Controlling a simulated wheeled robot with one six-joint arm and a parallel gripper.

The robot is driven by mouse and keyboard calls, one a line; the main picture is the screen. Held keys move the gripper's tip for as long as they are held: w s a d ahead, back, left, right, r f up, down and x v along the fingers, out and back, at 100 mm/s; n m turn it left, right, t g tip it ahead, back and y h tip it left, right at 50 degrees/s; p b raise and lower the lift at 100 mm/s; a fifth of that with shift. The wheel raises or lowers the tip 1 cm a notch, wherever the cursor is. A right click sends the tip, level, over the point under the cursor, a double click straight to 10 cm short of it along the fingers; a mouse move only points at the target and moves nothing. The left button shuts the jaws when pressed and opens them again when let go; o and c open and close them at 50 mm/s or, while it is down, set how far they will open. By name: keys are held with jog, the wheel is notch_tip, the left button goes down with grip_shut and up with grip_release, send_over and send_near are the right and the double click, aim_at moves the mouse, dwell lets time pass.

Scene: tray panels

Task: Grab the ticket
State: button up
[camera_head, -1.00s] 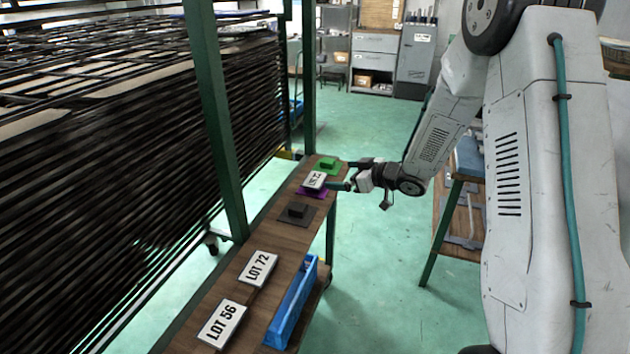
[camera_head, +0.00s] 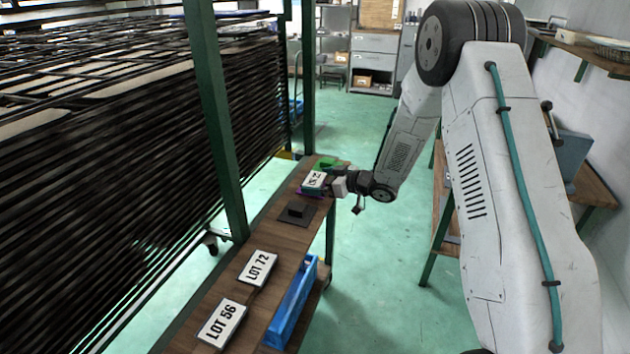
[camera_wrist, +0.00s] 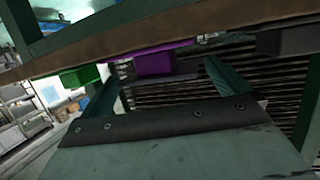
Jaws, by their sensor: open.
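A white ticket (camera_head: 314,180) with dark print, partly legible, sits on a purple holder (camera_head: 301,192) toward the far end of a narrow wooden bench. My gripper (camera_head: 328,184) is at the bench's right edge, right beside this ticket. In the wrist view, my gripper (camera_wrist: 162,76) is open, with a purple block (camera_wrist: 155,63) showing between its fingers. I cannot tell whether the fingers touch anything. The ticket's face is not clear in the wrist view. Two more white cards, LOT 72 (camera_head: 258,268) and LOT 56 (camera_head: 222,323), lie at the near end.
A green holder (camera_head: 328,164) is just beyond the purple one, and a dark grey holder (camera_head: 296,212) is on the near side. A green post (camera_head: 215,110) and black racks stand left.

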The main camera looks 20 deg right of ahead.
jog(key=c, duration=0.8)
jog(key=shift+o, duration=0.2)
jog(key=shift+r, duration=0.15)
